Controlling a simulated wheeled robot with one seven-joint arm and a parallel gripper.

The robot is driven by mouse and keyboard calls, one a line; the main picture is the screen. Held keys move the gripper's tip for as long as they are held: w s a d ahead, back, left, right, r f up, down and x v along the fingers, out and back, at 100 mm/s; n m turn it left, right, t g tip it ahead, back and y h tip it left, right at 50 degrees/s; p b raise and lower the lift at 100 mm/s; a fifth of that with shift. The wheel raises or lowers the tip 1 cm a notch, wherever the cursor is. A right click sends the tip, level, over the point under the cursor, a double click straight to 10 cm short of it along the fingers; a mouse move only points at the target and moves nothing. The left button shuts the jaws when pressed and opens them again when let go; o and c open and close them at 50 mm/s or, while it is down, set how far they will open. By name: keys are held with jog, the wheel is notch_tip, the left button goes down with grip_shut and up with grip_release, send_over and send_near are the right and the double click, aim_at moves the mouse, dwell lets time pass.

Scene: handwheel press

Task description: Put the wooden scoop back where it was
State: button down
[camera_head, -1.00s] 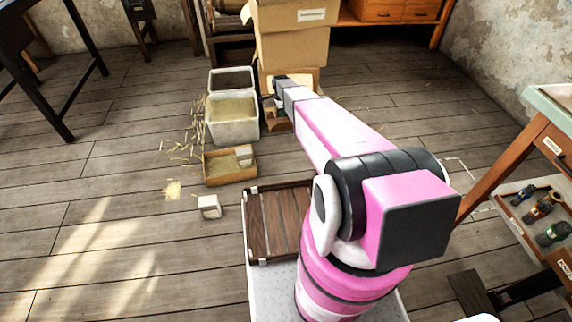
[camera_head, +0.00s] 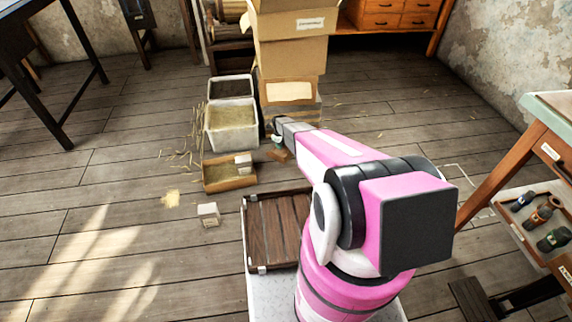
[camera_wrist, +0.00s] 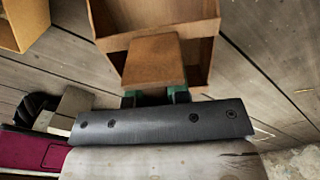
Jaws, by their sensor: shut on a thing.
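My gripper (camera_head: 276,136) is shut on the wooden scoop (camera_head: 280,155), just right of the low wooden tray. In the wrist view the scoop's brown block-like handle (camera_wrist: 153,62) sits between the green fingertips. A tan, open, walled wooden part (camera_wrist: 155,22) lies beyond the handle and appears to be the scoop's pan. It looks empty. The head view shows only a small brown piece of the scoop below the fingertips. I cannot tell whether it touches the floor.
A low wooden tray (camera_head: 229,183) holds straw-coloured material and a pale block. A whitish bin (camera_head: 232,144) and a darker-filled bin (camera_head: 230,88) stand behind it. Stacked cardboard boxes (camera_head: 290,55) rise behind my gripper. A white cube (camera_head: 208,214) lies on the floor.

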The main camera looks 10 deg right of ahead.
aim_at(286, 161)
jog(key=s+f, duration=0.1)
jog(key=s, duration=0.1)
jog(key=s+d+f, duration=0.1)
jog(key=s, duration=0.1)
jog(key=s+d+f, duration=0.1)
jog(key=s+f, duration=0.1)
jog(key=shift+s+d, duration=0.2)
jog(key=shift+f, duration=2.05)
jog(key=shift+f, duration=0.15)
jog(key=c, duration=1.1)
grip_release()
